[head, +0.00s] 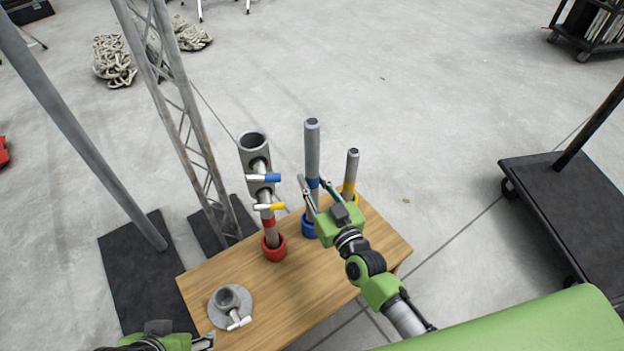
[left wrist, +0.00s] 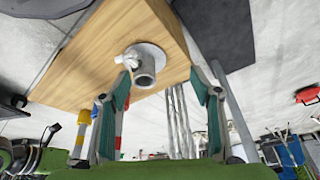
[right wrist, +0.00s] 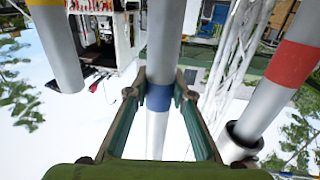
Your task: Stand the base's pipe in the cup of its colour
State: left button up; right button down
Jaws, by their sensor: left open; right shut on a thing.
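My right gripper (head: 312,182) is shut on the blue-banded grey pipe (head: 312,145) at its blue band, as the right wrist view also shows (right wrist: 160,97). The pipe is upright at the blue cup (head: 309,228); whether its foot rests on the cup's bottom is hidden. A red-banded pipe (head: 268,222) stands in the red cup (head: 274,250), with grey collars with blue and yellow handles around its upper part. A yellow-banded pipe (head: 351,165) stands behind my right gripper. The round grey base (head: 217,312) has an empty socket and white handle. My left gripper (head: 205,341) is open near it.
The wooden table (head: 300,290) has bare room in its middle and front. A lattice tower (head: 185,120) and a slanted pole (head: 75,125) stand to its left. A black cart (head: 575,205) stands at right.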

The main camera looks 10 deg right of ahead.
aim_at(315, 199)
pick_arm(q)
jog(key=shift+w+d+r+t+b, duration=0.15)
jog(key=shift+w+d+t, duration=0.1)
jog(key=shift+w, duration=0.3)
jog(key=shift+w+d+r+t+b, duration=0.1)
jog(key=shift+w+t, duration=0.2)
jog(key=shift+w, duration=0.25)
jog(key=shift+w+d+r+t+b, duration=0.15)
jog(key=shift+w+d+t, duration=0.1)
jog(key=shift+w, duration=0.3)
pick_arm(e)
jog(key=shift+f, duration=0.5)
pick_arm(q)
jog(key=shift+w, duration=0.1)
pick_arm(e)
jog(key=shift+f, duration=0.1)
